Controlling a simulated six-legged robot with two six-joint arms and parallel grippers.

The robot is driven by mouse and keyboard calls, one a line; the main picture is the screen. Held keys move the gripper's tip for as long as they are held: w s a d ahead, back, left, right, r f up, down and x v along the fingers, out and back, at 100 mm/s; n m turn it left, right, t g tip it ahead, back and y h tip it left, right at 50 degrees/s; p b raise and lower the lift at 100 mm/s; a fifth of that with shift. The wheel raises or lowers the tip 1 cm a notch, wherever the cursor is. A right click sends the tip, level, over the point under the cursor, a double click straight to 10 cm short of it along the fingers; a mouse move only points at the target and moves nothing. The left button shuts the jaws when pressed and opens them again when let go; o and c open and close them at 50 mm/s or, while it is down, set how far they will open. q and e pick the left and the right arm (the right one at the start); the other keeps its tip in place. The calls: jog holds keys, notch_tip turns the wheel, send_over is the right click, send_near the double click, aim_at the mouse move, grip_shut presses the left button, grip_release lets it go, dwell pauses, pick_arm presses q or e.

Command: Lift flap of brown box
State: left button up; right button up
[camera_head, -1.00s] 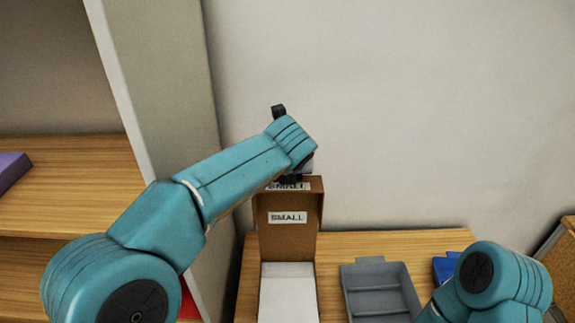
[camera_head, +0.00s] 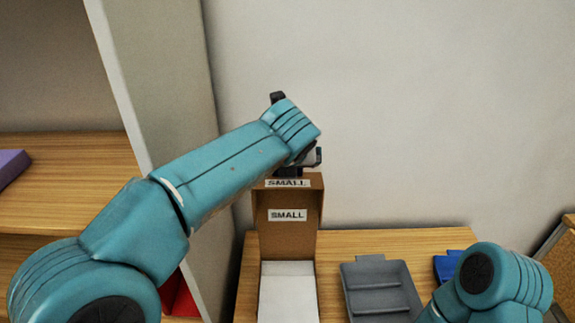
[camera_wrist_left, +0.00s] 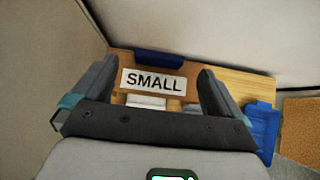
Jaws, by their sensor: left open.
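The brown box (camera_head: 288,239) stands on a wooden table. Its tall upright back part carries a "SMALL" label, and a second "SMALL" label lies on its top edge, partly behind my gripper. A white block-like surface (camera_head: 288,290) fills its lower front. My left gripper (camera_head: 303,164) is just above the box's top edge, open, with nothing visible held. In the left wrist view, the "SMALL" label (camera_wrist_left: 153,82) shows between the two spread fingers; I cannot tell whether they touch the box. My right arm shows at the lower right, but its gripper is out of view.
A grey divided tray (camera_head: 381,290) and a blue bin (camera_head: 446,268) stand right of the box. A shelf unit (camera_head: 80,185) with a purple item (camera_head: 12,167) and a red item (camera_head: 180,300) is at left. The wall is close behind the table.

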pick_arm(q)
jog(key=b+v, duration=0.1)
jog(key=v, duration=1.2)
jog(key=shift+f, duration=0.1)
